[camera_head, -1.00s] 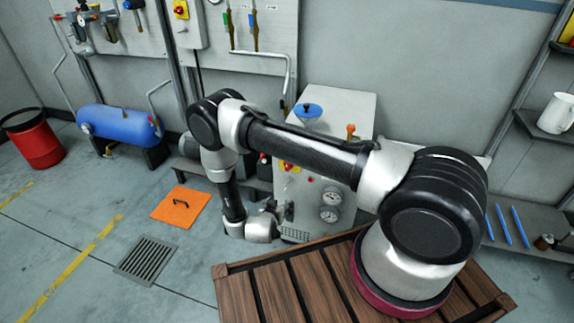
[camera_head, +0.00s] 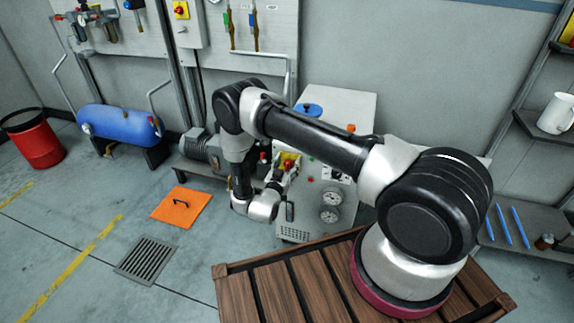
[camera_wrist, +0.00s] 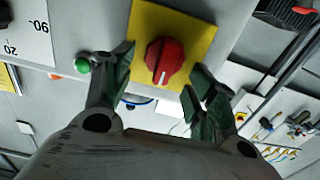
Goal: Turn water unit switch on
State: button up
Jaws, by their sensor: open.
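The water unit (camera_head: 340,110) is a pale cabinet with gauges on its front. Its switch is a red rotary knob (camera_wrist: 164,61) with a white mark, on a yellow plate (camera_wrist: 198,27). In the head view the yellow plate (camera_head: 290,160) shows at the cabinet's left front, partly covered by my gripper. My gripper (camera_wrist: 166,72) is open, its fingers on either side of the knob in the wrist view. I cannot tell whether the fingers touch the knob. My gripper also shows small in the head view (camera_head: 287,170).
A green button (camera_wrist: 82,65) sits beside the plate. Two gauges (camera_head: 331,205) are on the cabinet front. A grey motor (camera_head: 203,150) stands left of the arm, and an orange floor plate (camera_head: 181,206) lies on the open floor. A wooden slatted top (camera_head: 290,285) is in front.

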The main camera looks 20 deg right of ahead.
jog(key=c, duration=1)
jog(key=shift+d, duration=0.1)
jog(key=m, duration=0.4)
jog(key=shift+s+d+f+m, duration=0.1)
jog(key=shift+s+d+m, duration=0.2)
jog(key=shift+m, duration=0.1)
jog(key=m, duration=0.4)
jog(key=shift+s+d+f+m, duration=0.15)
jog(key=shift+d+f+m, duration=0.1)
jog(key=shift+m, duration=0.05)
jog(key=shift+s+d+f+m, duration=0.1)
jog(key=shift+f+m, duration=0.1)
jog(key=shift+m, duration=1.2)
jog(key=shift+d+f+m, duration=0.1)
jog(key=shift+f+m, duration=0.15)
jog(key=shift+m, duration=1.15)
jog(key=shift+s+f+m, duration=0.1)
jog(key=shift+f+m, duration=0.1)
jog(key=shift+m, duration=1.2)
